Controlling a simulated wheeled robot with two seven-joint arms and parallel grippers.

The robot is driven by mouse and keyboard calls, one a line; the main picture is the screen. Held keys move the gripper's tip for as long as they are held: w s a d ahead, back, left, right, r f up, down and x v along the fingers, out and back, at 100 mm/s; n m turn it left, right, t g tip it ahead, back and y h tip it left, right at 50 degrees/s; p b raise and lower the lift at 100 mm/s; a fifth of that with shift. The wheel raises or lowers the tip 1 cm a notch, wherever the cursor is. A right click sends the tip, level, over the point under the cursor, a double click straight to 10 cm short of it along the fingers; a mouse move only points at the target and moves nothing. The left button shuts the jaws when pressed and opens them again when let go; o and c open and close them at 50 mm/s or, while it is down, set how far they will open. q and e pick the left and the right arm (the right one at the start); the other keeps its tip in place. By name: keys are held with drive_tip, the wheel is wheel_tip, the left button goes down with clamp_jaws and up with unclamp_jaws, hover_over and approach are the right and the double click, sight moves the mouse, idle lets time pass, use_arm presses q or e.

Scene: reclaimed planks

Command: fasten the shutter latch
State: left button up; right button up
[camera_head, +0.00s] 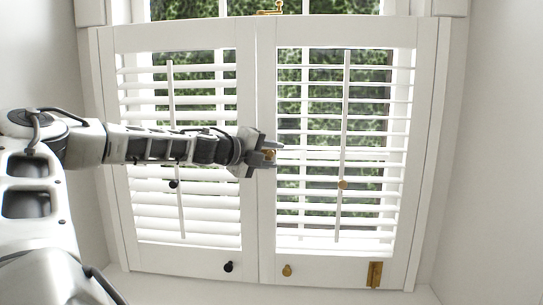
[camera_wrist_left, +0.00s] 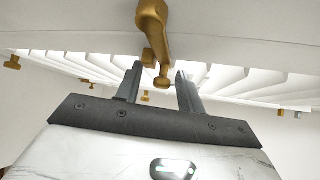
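Two white louvred shutter panels, the left one (camera_head: 246,215) and the right one (camera_head: 267,215), stand side by side across the window and look closed. A brass latch (camera_wrist_left: 153,20) with a lever shows close up in the left wrist view, and in the head view the gripper mostly hides it. My left gripper (camera_head: 272,152) is at the middle seam of the panels. In the left wrist view its two fingers (camera_wrist_left: 160,76) are apart, with the lever's end between them and gaps beside it. My right gripper is not in view.
A brass catch (camera_head: 270,8) sits on the window above the panels. A black knob (camera_head: 228,267) and a brass knob (camera_head: 287,270) are on the bottom rails, with a brass plate (camera_head: 375,274) at the lower right. Tilt rods (camera_head: 346,120) stand out from the louvres.

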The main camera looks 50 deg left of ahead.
use_arm(q)
drive_tip(key=shift+s+d, duration=0.1)
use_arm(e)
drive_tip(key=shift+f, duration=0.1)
use_arm(q)
drive_tip(key=shift+s+r, duration=0.15)
drive_tip(key=shift+s, duration=0.15)
drive_tip(key=b+v, duration=0.3)
drive_tip(key=v, duration=1.2)
drive_tip(key=shift+b, duration=0.35)
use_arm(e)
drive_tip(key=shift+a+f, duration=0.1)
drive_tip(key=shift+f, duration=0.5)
